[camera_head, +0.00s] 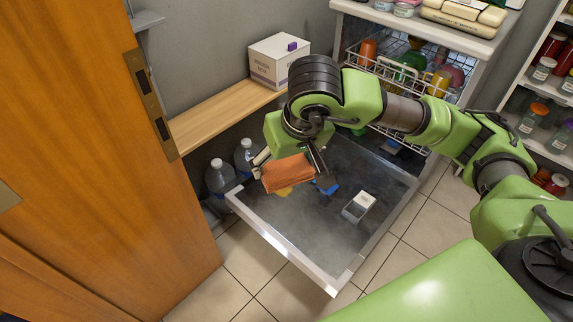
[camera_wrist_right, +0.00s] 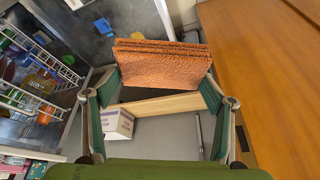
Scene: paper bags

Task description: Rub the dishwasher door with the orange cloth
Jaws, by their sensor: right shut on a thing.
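The folded orange cloth (camera_head: 287,173) is held in my right gripper (camera_head: 291,163), above the far left part of the open dishwasher door (camera_head: 300,225). In the right wrist view the cloth (camera_wrist_right: 162,66) sits between the two fingertips, and the fingers are shut on it. The door lies folded down flat, with a pale metal rim. From the head view I cannot tell whether the cloth touches the door. My left gripper is not in view.
On the door lie a small white box (camera_head: 358,207), a blue item (camera_head: 326,187) and a yellow item partly under the cloth. Racks with colourful dishes (camera_head: 405,70) stand behind. Water bottles (camera_head: 219,176), a wooden shelf with a white box (camera_head: 277,62) and an orange wooden door (camera_head: 90,150) are at left.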

